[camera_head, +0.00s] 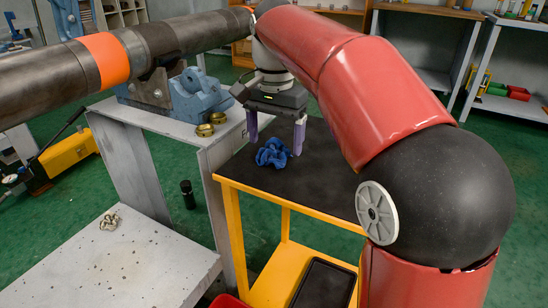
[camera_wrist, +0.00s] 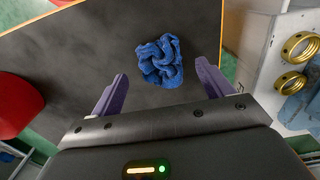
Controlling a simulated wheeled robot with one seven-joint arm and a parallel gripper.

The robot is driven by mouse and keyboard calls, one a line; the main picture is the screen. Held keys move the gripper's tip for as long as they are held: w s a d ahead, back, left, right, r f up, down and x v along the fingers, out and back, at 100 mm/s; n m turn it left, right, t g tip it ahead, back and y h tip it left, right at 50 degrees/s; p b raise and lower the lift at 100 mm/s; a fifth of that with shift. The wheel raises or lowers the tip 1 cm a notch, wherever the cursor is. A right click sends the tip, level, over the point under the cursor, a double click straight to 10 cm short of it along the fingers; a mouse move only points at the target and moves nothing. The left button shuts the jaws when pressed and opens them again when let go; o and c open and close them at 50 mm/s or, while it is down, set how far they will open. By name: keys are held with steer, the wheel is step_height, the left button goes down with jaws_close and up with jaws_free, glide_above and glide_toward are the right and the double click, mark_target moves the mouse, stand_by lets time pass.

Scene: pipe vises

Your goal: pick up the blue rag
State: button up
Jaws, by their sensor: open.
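The blue rag (camera_head: 273,153) lies crumpled on the black top of the yellow cart (camera_head: 322,178), near its left edge. In the wrist view the rag (camera_wrist: 160,60) sits just beyond the fingertips, roughly between their lines. My gripper (camera_head: 275,133) is above the cart with its purple fingers pointing down. The fingers are spread wide and empty. It also shows in the wrist view (camera_wrist: 161,80), with a finger on each side and the rag apart from both. In the head view one finger is close behind the rag; I cannot tell the exact height above it.
A grey bench (camera_head: 205,136) with a blue vise (camera_head: 198,95) and brass rings (camera_head: 206,130) stands left of the cart. A large pipe (camera_head: 60,80) with orange bands runs above it. A grey table (camera_head: 120,262) is at front left. The cart top is otherwise mostly clear.

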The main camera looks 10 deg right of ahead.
step_height(320, 180, down, 3)
steer(key=shift+r, duration=0.15)
steer(key=c, duration=1.1)
